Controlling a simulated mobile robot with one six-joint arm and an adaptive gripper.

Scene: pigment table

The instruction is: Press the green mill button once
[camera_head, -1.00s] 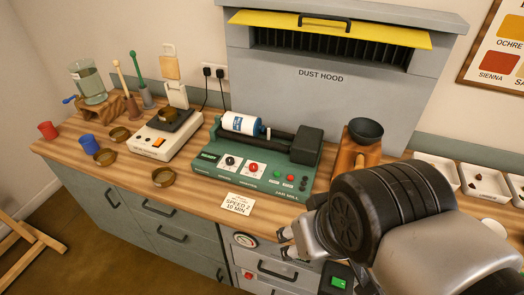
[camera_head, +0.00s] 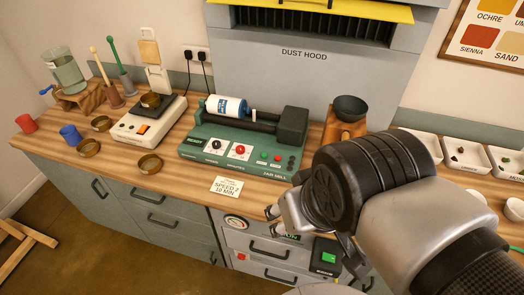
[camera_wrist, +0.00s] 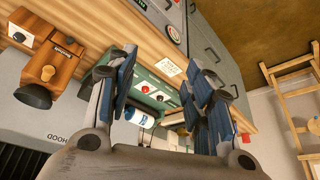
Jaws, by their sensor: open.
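The green jar mill (camera_head: 228,151) stands on the bench, with a blue-and-white jar (camera_head: 226,106) lying on its rollers. Its small green button (camera_head: 264,155) is at the right of the front panel, beside a red button (camera_head: 277,158). The mill also shows in the wrist view (camera_wrist: 150,76), where I cannot make out the green button. My gripper (camera_head: 312,238) is open and empty, in front of the bench, below and right of the buttons in the head view and apart from them. Its spread fingers (camera_wrist: 162,65) frame the mill in the wrist view.
A paper card (camera_head: 226,187) lies in front of the mill. A wooden stand with a dark bowl (camera_head: 350,108) is to its right. A scale (camera_head: 140,127) and small brown dishes are left. A green switch (camera_head: 328,258) sits on the drawer front. The dust hood (camera_head: 300,90) rises behind.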

